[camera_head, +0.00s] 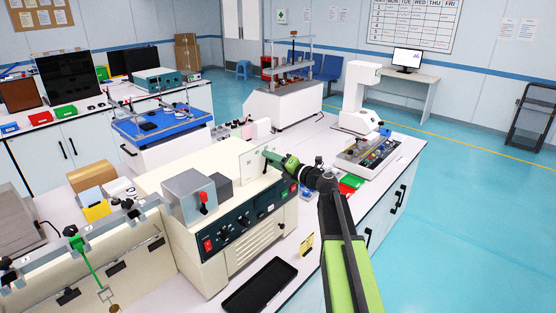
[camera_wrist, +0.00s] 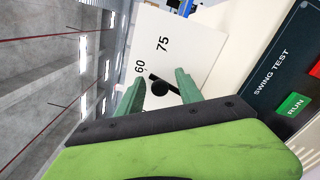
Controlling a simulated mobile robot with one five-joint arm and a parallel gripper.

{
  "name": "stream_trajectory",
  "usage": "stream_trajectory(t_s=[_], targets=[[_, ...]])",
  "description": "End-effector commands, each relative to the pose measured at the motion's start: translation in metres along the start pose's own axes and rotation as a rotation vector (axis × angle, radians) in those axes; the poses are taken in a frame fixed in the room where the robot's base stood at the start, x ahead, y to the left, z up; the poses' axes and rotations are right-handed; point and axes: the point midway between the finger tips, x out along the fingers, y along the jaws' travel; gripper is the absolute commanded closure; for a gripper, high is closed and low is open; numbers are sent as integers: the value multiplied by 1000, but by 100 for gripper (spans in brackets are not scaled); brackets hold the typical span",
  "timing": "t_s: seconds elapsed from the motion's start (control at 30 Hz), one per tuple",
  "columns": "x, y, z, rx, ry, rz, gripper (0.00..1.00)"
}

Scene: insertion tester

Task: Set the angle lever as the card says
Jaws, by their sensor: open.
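The angle lever (camera_wrist: 160,87), a dark bar with a round black knob, is on a white scale panel (camera_wrist: 185,45) in the wrist view. The numbers 60 and 75 show on the panel; the bar's end lies near 60. My gripper (camera_wrist: 158,92) is open, with one green finger on each side of the knob; I cannot tell whether they touch it. In the head view my gripper (camera_head: 270,158) is at the panel (camera_head: 254,166) on top of the cream tester (camera_head: 220,220) and hides the lever. A small yellow card (camera_head: 306,246) stands by the tester; its writing is too small to read.
The tester's dark control panel has a green RUN button (camera_wrist: 293,105) close to my gripper. A grey box (camera_head: 188,195) with a red-knobbed switch stands on the tester. A black tray (camera_head: 260,286) lies in front. A white instrument (camera_head: 358,98) stands behind on the bench.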

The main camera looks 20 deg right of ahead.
Motion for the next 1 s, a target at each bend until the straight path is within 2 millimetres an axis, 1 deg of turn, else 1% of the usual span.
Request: stream_trajectory(t_s=[0.07, 0.17, 0.27, 0.5, 0.6, 0.7, 0.83, 1.0], targets=[[-4, 0, 0, 0, -1, 0, 57], [-18, 0, 0, 0, -3, -1, 57], [-44, 0, 0, 0, -4, -2, 57], [-112, 0, 0, 1, -4, -2, 57], [-136, 0, 0, 1, -2, -1, 57], [-155, 0, 0, 1, -1, 0, 57], [-169, -1, 0, 1, 1, 1, 57], [-173, -1, 1, 1, 1, 1, 57]])
